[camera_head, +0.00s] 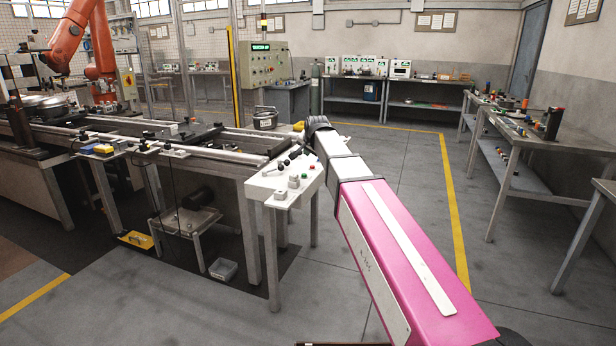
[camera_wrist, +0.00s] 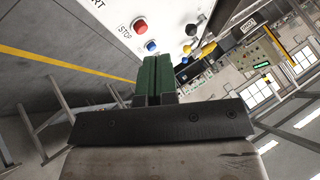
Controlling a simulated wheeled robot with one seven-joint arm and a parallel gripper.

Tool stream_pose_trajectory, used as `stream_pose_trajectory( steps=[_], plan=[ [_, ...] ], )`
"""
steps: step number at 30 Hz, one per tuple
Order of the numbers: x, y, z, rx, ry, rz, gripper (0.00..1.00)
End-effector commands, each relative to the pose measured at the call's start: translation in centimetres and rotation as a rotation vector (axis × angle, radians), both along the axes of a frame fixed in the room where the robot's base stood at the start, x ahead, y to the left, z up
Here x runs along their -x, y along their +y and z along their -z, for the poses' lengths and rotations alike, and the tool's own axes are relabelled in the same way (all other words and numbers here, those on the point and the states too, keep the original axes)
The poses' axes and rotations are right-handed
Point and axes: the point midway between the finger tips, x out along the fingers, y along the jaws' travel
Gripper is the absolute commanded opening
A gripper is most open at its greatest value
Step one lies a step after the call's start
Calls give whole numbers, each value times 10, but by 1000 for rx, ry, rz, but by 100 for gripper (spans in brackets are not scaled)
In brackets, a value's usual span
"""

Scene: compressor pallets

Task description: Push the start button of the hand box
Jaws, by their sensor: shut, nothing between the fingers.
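The hand box shows in the head view as a white sloped panel (camera_head: 268,184) on legs, with small grey, red and green parts on top. In the wrist view its white face (camera_wrist: 178,12) fills the top. A red button (camera_wrist: 139,25) sits beside the printed word STOP, and a blue button (camera_wrist: 151,46) lies just below it. Only the letters "ART" show at the top left edge; no button beside them is in view. My gripper (camera_wrist: 155,66) has its green fingers shut together and empty, by the panel's edge. Contact with the panel cannot be told.
A conveyor frame (camera_head: 200,150) runs left of the panel, with an orange robot arm (camera_head: 70,40) behind it. Yellow and black parts (camera_wrist: 208,47) stick up beside the buttons. A control cabinet (camera_head: 262,62) stands at the back. The floor right of my arm is clear up to the workbenches (camera_head: 550,145).

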Motion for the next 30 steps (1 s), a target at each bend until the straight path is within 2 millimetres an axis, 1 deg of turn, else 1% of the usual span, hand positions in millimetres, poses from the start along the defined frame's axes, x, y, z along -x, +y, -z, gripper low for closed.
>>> stream_pose_trajectory(
  steps=[1, 3, 6, 17, 20, 23, 26, 30],
  plan=[
    [-5, 5, -10, -12, -11, 4, 0],
    [-8, 10, -18, -24, -22, 10, 0],
    [-9, 13, -25, -35, -29, 14, 0],
    [-9, 14, -26, -37, -31, 15, 0],
    [-9, 14, -23, -36, -30, 15, 0],
    [-9, 14, -15, -35, -29, 15, 0],
    [-9, 14, -5, -35, -29, 15, 0],
    [-9, 14, 13, -35, -28, 15, 0]
  ],
)
